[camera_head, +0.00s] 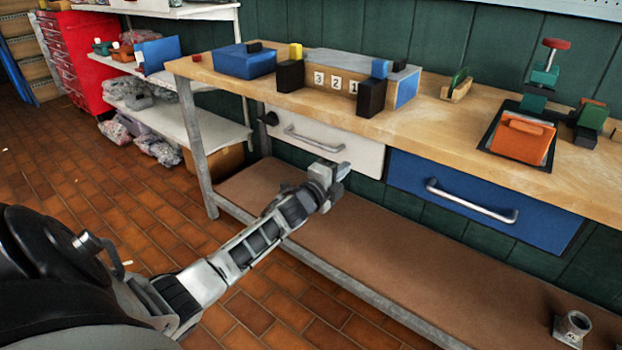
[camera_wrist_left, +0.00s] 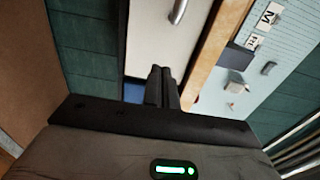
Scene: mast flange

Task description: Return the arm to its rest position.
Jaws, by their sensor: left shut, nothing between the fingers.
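My left arm reaches from the lower left toward the workbench. My left gripper (camera_head: 328,175) is in front of the white drawer (camera_head: 325,137), below its handle, and above the brown lower shelf. In the left wrist view the two dark fingers (camera_wrist_left: 162,88) are together with nothing between them, and the white drawer (camera_wrist_left: 155,30) with part of its metal handle shows beyond them. The gripper seems apart from the drawer front. My right gripper does not show in either view.
The wooden benchtop (camera_head: 440,110) carries blocks, a number-marked box (camera_head: 340,72) and an orange piece (camera_head: 523,138). A blue drawer (camera_head: 480,205) is at the right. A metal flange part (camera_head: 573,326) sits on the lower shelf (camera_head: 400,260). Brick floor (camera_head: 90,190) is open at the left.

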